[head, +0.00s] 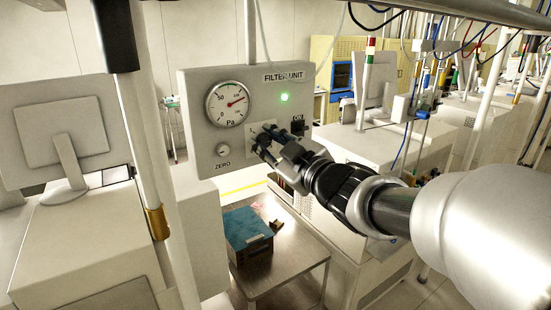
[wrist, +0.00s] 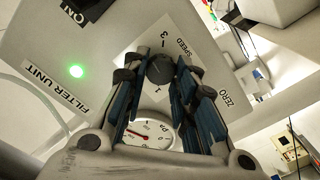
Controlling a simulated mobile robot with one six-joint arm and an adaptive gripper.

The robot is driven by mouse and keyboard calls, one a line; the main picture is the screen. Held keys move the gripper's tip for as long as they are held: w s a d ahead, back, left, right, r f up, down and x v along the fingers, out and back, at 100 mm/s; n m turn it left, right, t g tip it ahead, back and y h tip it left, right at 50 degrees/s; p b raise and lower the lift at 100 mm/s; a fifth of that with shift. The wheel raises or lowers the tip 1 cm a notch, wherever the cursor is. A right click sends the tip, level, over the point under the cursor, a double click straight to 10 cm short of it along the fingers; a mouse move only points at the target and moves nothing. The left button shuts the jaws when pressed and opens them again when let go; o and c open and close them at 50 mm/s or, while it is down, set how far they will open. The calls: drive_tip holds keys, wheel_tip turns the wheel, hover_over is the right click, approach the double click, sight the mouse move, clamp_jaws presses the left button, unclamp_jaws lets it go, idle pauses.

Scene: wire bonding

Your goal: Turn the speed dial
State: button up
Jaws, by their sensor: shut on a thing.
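The filter unit panel (head: 198,90) is a pale box in the head view, with a pressure gauge, a green lamp and several controls. The speed dial (wrist: 160,70) is a dark round knob on a white label marked SPEED, with 1 and 3 readable, in the wrist view. My gripper (wrist: 160,74) has its fingers on either side of the dial and is shut on it. In the head view my gripper (head: 262,145) reaches the panel from the right and hides most of the dial.
The gauge (head: 228,104) sits above left of my gripper, with its red needle pointing up and right. The ZERO knob (head: 223,151) is at lower left and the black ON switch (head: 298,126) at right. A green lamp (head: 284,97) glows. A metal table (head: 300,270) with a blue box stands below.

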drive_tip(key=n+b, duration=0.1)
drive_tip(key=n, duration=0.1)
drive_tip(key=n+b, duration=0.1)
drive_tip(key=b, duration=0.1)
drive_tip(key=n+b, duration=0.2)
drive_tip(key=shift+f+n, duration=0.25)
drive_tip(key=shift+n, duration=0.05)
drive_tip(key=shift+n+b, duration=1.7)
drive_tip(key=shift+n, duration=0.6)
drive_tip(key=shift+r, duration=0.1)
drive_tip(key=o, duration=1.1)
drive_tip(key=shift+c, duration=0.2)
drive_tip(key=v, duration=1.2)
